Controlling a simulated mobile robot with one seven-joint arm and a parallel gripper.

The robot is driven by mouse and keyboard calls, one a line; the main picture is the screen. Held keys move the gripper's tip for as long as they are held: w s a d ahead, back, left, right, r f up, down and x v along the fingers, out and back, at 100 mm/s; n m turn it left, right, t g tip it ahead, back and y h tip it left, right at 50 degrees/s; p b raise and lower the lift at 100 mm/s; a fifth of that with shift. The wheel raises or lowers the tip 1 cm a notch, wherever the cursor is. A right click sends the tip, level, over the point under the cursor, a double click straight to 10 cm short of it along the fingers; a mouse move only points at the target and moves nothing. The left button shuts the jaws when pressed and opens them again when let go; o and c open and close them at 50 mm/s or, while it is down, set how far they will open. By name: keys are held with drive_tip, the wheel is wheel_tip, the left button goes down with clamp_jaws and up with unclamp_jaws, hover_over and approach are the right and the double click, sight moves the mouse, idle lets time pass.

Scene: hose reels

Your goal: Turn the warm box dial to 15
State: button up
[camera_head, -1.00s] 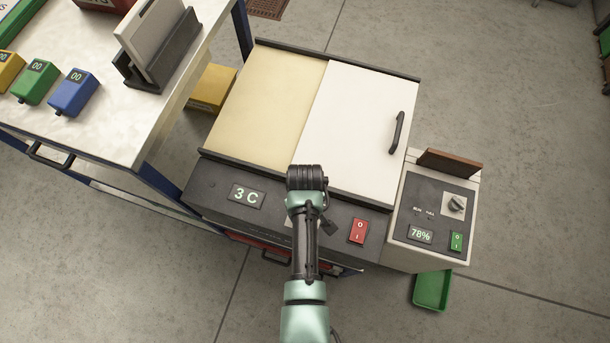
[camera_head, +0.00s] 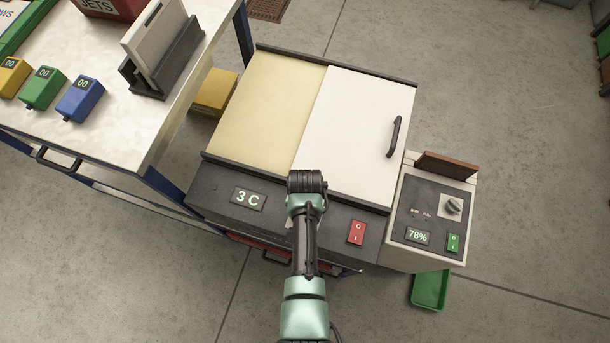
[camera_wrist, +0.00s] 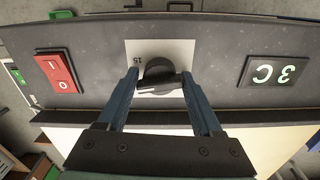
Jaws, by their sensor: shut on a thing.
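The warm box (camera_head: 205,190) is a dark-fronted chest with a cream and white lid; its display (camera_head: 248,198) reads 3 C. The display also shows upside down in the wrist view (camera_wrist: 274,71). In the wrist view the black dial (camera_wrist: 158,70) sits on a pale plate (camera_wrist: 183,48) marked 15. My gripper (camera_wrist: 160,82) is shut on the dial's grip bar, one finger at each end; the bar lies nearly level, slightly tilted. In the head view my arm and wrist hide the dial and fingertips.
A red rocker switch (camera_head: 357,232) is right of the dial in the head view. A grey unit (camera_head: 405,250) reading 78% with its own knob (camera_head: 452,206) stands at the right. A table (camera_head: 150,130) with small coloured boxes stands at the left. A green tray (camera_head: 430,290) lies on the floor.

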drive_tip(key=m, duration=0.4)
drive_tip(key=shift+m+p, duration=0.3)
drive_tip(key=shift+m, duration=1.6)
drive_tip(key=o, duration=1.1)
wheel_tip(320, 180, up, 13)
drive_tip(key=shift+p, duration=0.35)
